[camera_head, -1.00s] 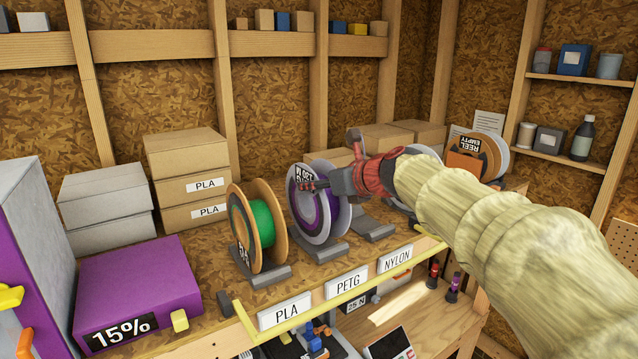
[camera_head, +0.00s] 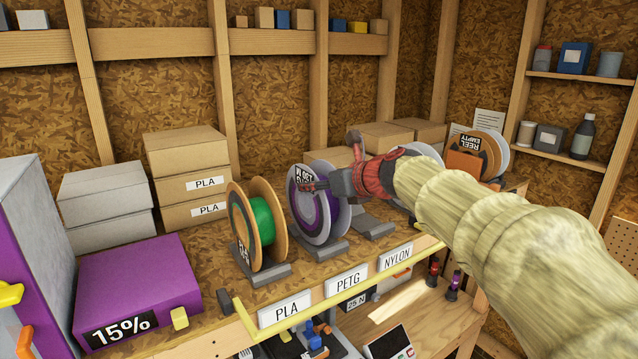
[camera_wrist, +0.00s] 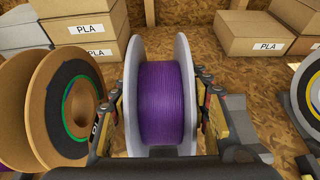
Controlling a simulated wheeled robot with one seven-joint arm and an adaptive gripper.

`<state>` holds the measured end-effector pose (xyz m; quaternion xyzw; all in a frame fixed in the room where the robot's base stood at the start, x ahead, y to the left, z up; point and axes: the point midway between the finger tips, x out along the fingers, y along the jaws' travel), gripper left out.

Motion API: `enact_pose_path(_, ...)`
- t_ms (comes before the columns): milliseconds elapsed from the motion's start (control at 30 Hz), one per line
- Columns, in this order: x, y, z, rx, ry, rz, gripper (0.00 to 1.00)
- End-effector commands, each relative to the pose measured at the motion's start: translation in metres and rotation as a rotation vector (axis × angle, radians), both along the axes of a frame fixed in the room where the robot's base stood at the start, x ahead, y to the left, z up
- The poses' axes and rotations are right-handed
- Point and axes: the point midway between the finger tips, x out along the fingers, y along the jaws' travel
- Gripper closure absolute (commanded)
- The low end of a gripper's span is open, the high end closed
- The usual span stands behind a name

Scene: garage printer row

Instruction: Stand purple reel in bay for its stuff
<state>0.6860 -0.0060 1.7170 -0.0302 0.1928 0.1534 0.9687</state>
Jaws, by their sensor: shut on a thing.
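The purple reel (camera_head: 311,205) has grey flanges and stands upright behind the PETG label (camera_head: 346,284), at a grey stand (camera_head: 329,250). I cannot tell from here whether its full weight rests on the stand. My gripper (camera_head: 318,187) is shut on this reel. In the wrist view, the purple reel (camera_wrist: 167,100) sits between the two fingers, one on each flange. The green reel (camera_head: 262,220), with tan flanges, stands in the bay behind the PLA label (camera_head: 285,310). A grey stand (camera_head: 372,226) behind the NYLON label (camera_head: 396,257) shows no reel on it.
The green reel stands close on the left of my gripper. Reels (camera_head: 478,153) stand at the right end of the shelf. PLA boxes (camera_head: 190,183) are behind, and a purple 15% box (camera_head: 140,285) is at left. A yellow rail (camera_head: 240,322) runs along the front edge.

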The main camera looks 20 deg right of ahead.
Motion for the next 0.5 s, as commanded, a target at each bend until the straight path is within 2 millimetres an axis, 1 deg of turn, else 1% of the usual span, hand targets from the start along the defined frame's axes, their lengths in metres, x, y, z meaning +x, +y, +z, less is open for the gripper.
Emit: enact_pose_path(500,-0.0002,0.0,-0.0083,0.001,-0.003,-0.001,1.0)
